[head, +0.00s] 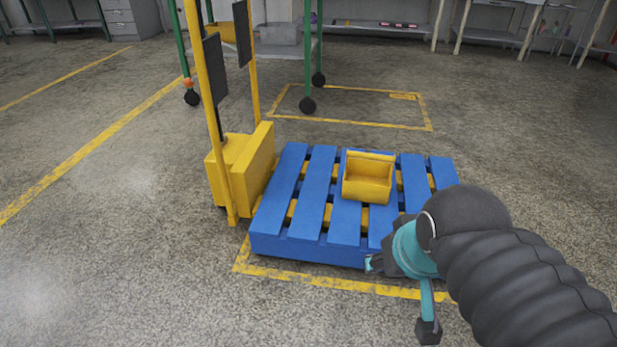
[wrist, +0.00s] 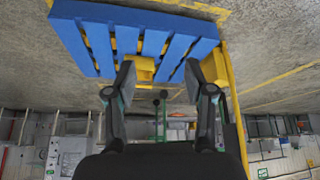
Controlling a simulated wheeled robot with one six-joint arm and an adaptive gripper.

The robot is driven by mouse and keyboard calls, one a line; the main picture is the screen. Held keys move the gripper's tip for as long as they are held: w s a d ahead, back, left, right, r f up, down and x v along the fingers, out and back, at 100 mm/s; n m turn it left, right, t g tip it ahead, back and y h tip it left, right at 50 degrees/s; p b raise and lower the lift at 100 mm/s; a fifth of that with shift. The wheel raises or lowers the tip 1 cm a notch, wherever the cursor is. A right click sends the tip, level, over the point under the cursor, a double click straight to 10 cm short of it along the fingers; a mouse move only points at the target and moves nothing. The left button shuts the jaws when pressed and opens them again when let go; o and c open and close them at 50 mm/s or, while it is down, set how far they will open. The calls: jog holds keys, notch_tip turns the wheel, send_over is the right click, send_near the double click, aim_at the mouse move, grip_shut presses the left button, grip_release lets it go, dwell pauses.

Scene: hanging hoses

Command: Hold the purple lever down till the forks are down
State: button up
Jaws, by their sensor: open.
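No purple lever shows in either view. A yellow stacker (head: 243,165) with a tall mast stands left of the blue pallet (head: 318,200); its body also shows in the wrist view (wrist: 214,68). Yellow parts, probably the forks (head: 328,214), show through the pallet's gaps; their height is hard to tell. A yellow open bin (head: 367,179) sits on the pallet. My gripper (head: 401,297) is open and empty, in front of the pallet's near right side in the picture. In the wrist view, its spread fingers (wrist: 159,84) point toward the pallet (wrist: 130,40), seen upside down.
A green-legged wheeled cart (head: 310,65) stands behind the stacker. Yellow floor lines (head: 330,283) frame the pallet and an empty bay behind it. Benches and shelves (head: 400,30) line the back. Open floor lies to the left and front.

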jog(key=shift+r, duration=0.3)
jog(key=c, duration=0.4)
notch_tip(320, 180, up, 11)
jog(key=p, duration=1.1)
jog(key=shift+p, duration=0.3)
grip_shut()
jog(key=shift+f, duration=0.2)
jog(key=shift+a, duration=0.15)
